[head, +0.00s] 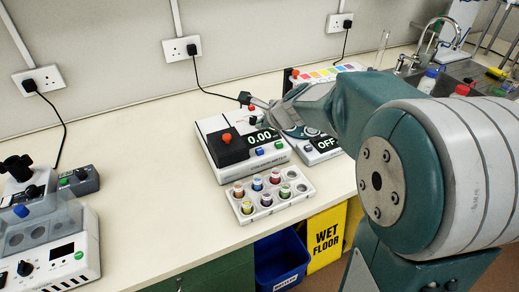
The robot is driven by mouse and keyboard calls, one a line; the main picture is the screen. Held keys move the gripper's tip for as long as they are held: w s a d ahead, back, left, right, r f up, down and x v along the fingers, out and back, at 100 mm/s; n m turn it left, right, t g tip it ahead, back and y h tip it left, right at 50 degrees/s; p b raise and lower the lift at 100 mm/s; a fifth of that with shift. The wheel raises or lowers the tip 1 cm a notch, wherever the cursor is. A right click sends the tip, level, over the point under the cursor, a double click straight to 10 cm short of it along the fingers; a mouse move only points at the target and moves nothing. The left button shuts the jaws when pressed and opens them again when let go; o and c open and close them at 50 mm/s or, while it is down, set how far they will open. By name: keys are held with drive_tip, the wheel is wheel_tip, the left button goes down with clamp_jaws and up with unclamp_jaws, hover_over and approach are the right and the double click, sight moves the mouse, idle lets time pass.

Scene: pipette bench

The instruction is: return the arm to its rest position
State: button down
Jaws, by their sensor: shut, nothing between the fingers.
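My arm comes in from the right and reaches left over the bench. My gripper (258,105) is at its far end, shut and empty, in front of or above the back of a white bench instrument (214,125). Whether it touches the instrument I cannot tell. The instrument has a dark block with an orange-red knob and a display reading 0.00. My forearm hides part of a second unit (322,155) whose display reads OFF.
A white rack (240,214) with several coloured vials stands in front of the instrument. Another device (45,250) with a clear cover is at the lower left. A sink with a tap (430,35) and bottles lies at the right. The bench's left middle is clear.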

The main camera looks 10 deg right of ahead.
idle(0.5)
drive_tip(key=s+a+r+n+g, duration=0.1)
drive_tip(key=s+a+r+n, duration=0.1)
drive_tip(key=s+n, duration=0.45)
drive_tip(key=s+a+r+n+g, duration=0.1)
drive_tip(key=s+a+r+n, duration=0.15)
drive_tip(key=s+n, duration=0.45)
drive_tip(key=s+d+f+n+h, duration=0.1)
drive_tip(key=s+d+n+h, duration=0.2)
drive_tip(key=s+n, duration=0.6)
drive_tip(key=s+d, duration=0.1)
drive_tip(key=s, duration=0.5)
drive_tip(key=shift+g+h, duration=0.3)
drive_tip(key=shift+g, duration=0.1)
idle(1.4)
